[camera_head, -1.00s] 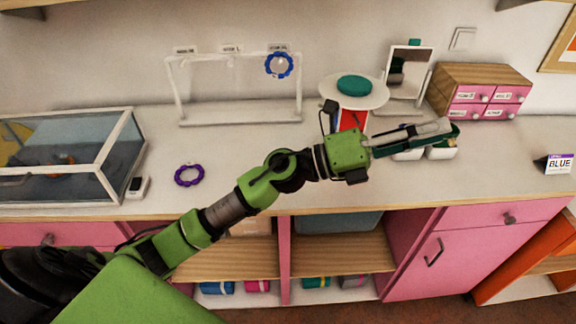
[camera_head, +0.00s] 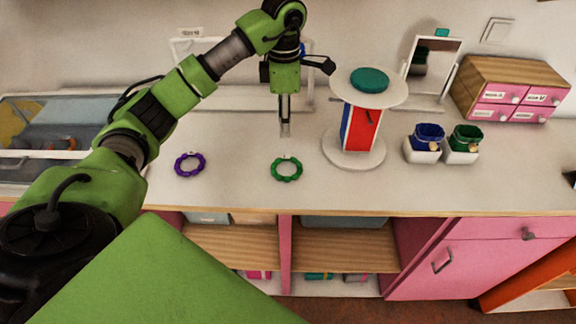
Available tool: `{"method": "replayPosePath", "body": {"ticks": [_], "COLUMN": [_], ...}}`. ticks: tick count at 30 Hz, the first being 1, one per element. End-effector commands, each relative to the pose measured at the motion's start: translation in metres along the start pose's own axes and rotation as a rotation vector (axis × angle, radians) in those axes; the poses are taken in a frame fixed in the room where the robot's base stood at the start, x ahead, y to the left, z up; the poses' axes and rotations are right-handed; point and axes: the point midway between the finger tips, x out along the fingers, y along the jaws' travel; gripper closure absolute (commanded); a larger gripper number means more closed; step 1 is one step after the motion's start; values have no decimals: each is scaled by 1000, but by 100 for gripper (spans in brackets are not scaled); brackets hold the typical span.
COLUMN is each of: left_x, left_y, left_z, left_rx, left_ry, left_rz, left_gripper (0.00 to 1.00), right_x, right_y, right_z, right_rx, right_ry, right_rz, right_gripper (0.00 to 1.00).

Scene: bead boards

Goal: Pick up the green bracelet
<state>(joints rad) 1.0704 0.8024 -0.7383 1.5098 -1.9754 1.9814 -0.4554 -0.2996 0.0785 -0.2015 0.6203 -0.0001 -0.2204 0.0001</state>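The green bracelet (camera_head: 275,170) lies flat on the white counter, right of a purple bracelet (camera_head: 178,166). My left gripper (camera_head: 285,131) points down just behind the green bracelet in the picture, with a small gap in view between its tips and the ring. Its fingers are seen almost edge-on, so I cannot tell whether they are open or shut. Nothing shows between them. My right gripper is not in view.
A round stand (camera_head: 362,130) with a green disc on top is to the right. A glass case (camera_head: 40,130) is at left. A rack (camera_head: 185,50) stands behind my arm. The front counter is clear.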

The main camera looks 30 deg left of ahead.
Motion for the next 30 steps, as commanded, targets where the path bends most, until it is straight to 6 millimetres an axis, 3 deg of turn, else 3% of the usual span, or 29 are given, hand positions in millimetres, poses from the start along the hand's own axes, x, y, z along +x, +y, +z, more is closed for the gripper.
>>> {"method": "replayPosePath", "body": {"ticks": [3,9,16,24,30], "left_x": [25,55,71,108,114], "left_y": [-2,-1,-2,-1,0], "left_z": [0,1,2,4,4], "left_rx": [0,1,2,1,2], "left_ry": [1,-2,-3,-4,-5], "left_rz": [-5,-4,-6,-3,-1], "left_gripper": [70,70,70,70,70], "right_x": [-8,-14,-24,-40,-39], "right_y": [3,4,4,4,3], "right_z": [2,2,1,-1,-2], "right_rx": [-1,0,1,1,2], "right_ry": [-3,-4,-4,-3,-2], "right_rz": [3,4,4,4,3], "right_gripper": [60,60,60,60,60]}}
